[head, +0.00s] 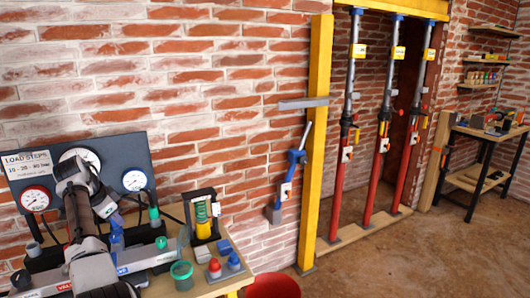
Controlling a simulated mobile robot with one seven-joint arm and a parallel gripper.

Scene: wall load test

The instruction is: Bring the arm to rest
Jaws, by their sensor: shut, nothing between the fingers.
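My arm rises from the bottom left of the head view, in front of the work table. It bends at the top near the gauge panel. My gripper (107,210) seems to be the small pale end just right of the bend, above the table top. It is shut and holds nothing. Its fingertips are small and hard to make out.
Behind my arm stands a gauge panel (110,156) on a table (218,284) with a green cup (182,274), a black-framed yellow cylinder (203,228) and colored knobs. A red bucket (273,287) and yellow post (317,140) stand right. Open floor (420,260) lies beyond.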

